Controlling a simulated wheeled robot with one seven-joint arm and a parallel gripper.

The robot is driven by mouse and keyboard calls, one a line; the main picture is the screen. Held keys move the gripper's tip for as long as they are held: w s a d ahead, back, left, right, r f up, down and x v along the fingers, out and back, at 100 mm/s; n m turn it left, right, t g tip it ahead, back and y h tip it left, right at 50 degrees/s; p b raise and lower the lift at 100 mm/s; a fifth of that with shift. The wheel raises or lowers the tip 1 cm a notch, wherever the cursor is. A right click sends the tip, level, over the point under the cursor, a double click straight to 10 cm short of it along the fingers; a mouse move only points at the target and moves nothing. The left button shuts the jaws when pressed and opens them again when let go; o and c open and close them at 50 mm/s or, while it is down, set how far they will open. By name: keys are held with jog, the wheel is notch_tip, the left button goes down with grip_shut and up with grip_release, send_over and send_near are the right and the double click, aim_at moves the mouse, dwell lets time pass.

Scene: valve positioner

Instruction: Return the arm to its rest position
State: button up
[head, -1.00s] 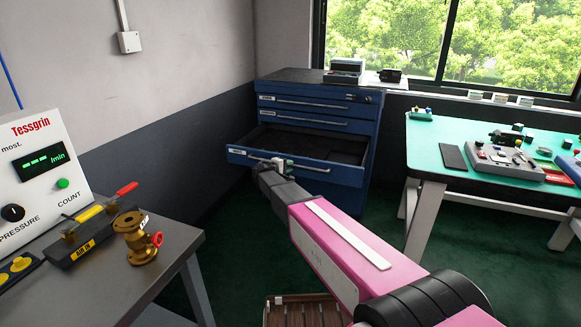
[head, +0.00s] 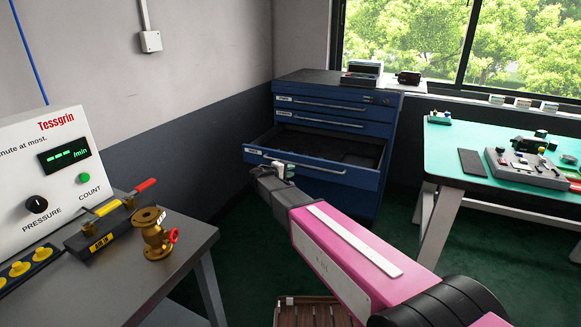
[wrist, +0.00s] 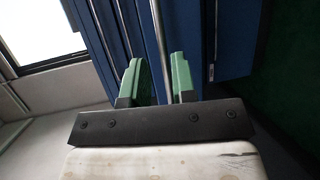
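My arm reaches forward from the lower right to the blue drawer cabinet (head: 365,198). My gripper (head: 284,167) is at the front of the pulled-out drawer (head: 345,176), near its left half. In the wrist view, my gripper's two green fingers (wrist: 161,82) stand apart. The drawer's long metal handle (wrist: 158,30) runs through the gap between them, closer to the right finger. Some gap shows, so the fingers look open around the handle. Whether either finger touches it is hard to tell. The drawer's visible interior looks dark and empty.
At left, a grey bench (head: 180,262) carries a Tessgrin tester (head: 50,170), a clamp fixture and a brass valve (head: 155,238). At right stands a green-topped table (head: 470,190) with a control box. A slatted wooden item (head: 308,314) lies low, below my arm.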

jog(key=s+d+f+m+g+y, duration=0.2)
jog(key=s+d+f+g, duration=0.2)
jog(key=s+d, duration=0.35)
jog(key=s+d+f+m+g+y, duration=0.1)
jog(key=s+d+f+m+g, duration=0.2)
jog(key=s+d, duration=0.45)
jog(key=s+d+f+m+g+y, duration=0.2)
jog(key=s+d+y, duration=0.1)
jog(key=s, duration=0.5)
jog(key=s+d+f+m+g+y, duration=0.2)
jog(key=s+y, duration=0.3)
jog(key=s, duration=0.4)
jog(key=shift+d+m, duration=0.3)
jog(key=shift+d, duration=0.25)
